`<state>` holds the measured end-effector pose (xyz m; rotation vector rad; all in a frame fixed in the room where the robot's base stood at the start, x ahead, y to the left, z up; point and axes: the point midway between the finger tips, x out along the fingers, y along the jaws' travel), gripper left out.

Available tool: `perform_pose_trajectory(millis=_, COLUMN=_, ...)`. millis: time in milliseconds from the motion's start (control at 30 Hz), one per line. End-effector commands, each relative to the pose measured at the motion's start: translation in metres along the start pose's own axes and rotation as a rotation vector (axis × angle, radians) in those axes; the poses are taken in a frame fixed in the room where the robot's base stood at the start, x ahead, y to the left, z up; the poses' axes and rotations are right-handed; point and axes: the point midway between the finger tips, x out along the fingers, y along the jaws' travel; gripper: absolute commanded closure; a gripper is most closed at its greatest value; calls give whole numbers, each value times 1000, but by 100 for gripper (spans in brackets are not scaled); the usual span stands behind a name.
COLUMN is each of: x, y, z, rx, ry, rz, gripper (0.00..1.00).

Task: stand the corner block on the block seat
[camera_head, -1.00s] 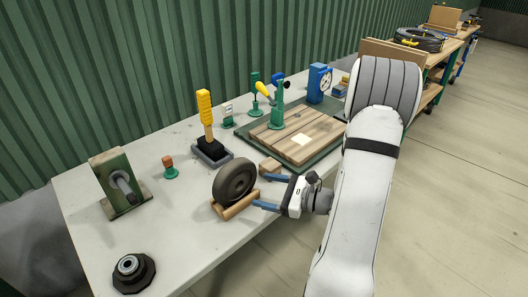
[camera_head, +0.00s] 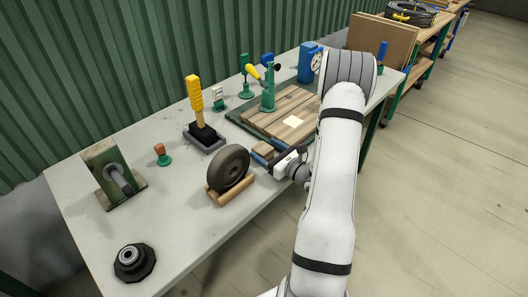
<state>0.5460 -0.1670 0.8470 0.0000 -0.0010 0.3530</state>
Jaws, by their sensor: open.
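A small brown wooden block (camera_head: 261,149), which looks like the corner block, lies on the table at the near left edge of the wooden board. My gripper (camera_head: 261,152) is open, with its blue fingers reaching left around the block. Whether the fingers touch it I cannot tell. A pale square (camera_head: 292,121) on the wooden board (camera_head: 275,124) looks like the block seat; it is bare. It lies beyond my gripper, up and to the right.
A black wheel on a wooden cradle (camera_head: 230,193) stands close left of my gripper. A yellow-handled tool (camera_head: 195,95) and a green clamp (camera_head: 268,98) stand upright farther back. A blue gauge (camera_head: 309,62) stands behind the board.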

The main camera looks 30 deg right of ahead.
Motion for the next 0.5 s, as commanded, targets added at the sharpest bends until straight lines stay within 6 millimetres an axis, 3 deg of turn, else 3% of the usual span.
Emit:
perform_pose_trajectory(millis=200, x=31, y=3, z=0, rx=1, ry=0, rz=4, gripper=24)
perform_pose_trajectory(millis=500, x=36, y=1, z=0, rx=1, ry=0, rz=-1, gripper=24)
